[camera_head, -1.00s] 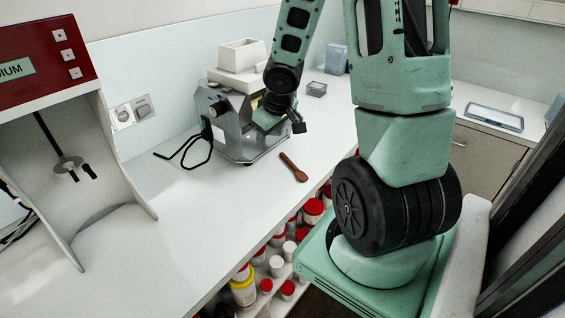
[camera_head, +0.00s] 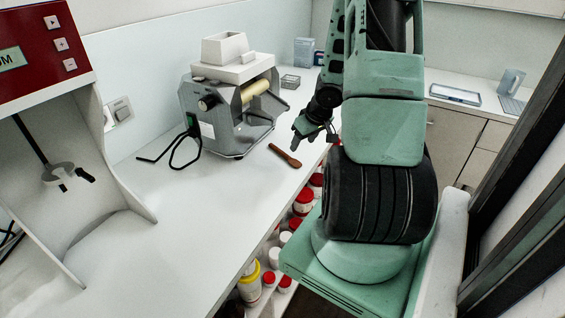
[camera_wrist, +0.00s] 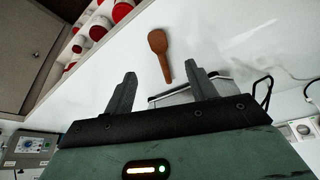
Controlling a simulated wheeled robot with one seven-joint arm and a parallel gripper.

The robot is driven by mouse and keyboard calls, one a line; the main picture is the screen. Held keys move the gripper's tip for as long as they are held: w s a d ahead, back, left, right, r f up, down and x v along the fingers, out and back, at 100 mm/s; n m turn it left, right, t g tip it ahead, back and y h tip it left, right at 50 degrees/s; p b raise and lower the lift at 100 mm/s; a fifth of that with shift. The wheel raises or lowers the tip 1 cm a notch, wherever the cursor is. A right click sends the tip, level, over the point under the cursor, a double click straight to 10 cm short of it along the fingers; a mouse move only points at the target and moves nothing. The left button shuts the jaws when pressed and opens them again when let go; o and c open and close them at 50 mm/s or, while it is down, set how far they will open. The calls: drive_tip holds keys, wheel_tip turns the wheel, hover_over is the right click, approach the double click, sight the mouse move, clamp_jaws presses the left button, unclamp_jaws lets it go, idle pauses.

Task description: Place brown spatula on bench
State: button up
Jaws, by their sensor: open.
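My gripper (camera_head: 313,137) is above the bench, just to the right of the spatula in the head view. In the wrist view the spatula (camera_wrist: 159,52) lies on the bench beyond my fingertips, with its narrow end toward the gap between them. My gripper (camera_wrist: 157,76) is open, with nothing between its two dark fingers, and apart from the spatula.
The grey mill (camera_head: 225,115) with a white hopper stands behind the spatula, its black cable (camera_head: 180,150) on the bench. A red-topped machine (camera_head: 45,40) stands at the left. Red-lidded jars (camera_head: 303,203) fill a shelf below the bench edge. The bench's front left is clear.

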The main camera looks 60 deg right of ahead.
sight(295, 162)
drive_tip(key=b+x, duration=0.2)
drive_tip(key=x, duration=0.2)
drive_tip(key=shift+f, duration=0.15)
drive_tip(key=b+x, duration=0.2)
drive_tip(key=x, duration=0.1)
drive_tip(key=b+x, duration=0.1)
drive_tip(key=shift+s+f, duration=0.15)
drive_tip(key=shift+f, duration=0.2)
drive_tip(key=shift+w+f, duration=0.2)
drive_tip(key=shift+f, duration=0.1)
drive_tip(key=shift+r, duration=0.1)
drive_tip(key=c, duration=1.1)
wheel_tip(295, 162, up, 10)
drive_tip(key=p, duration=0.8)
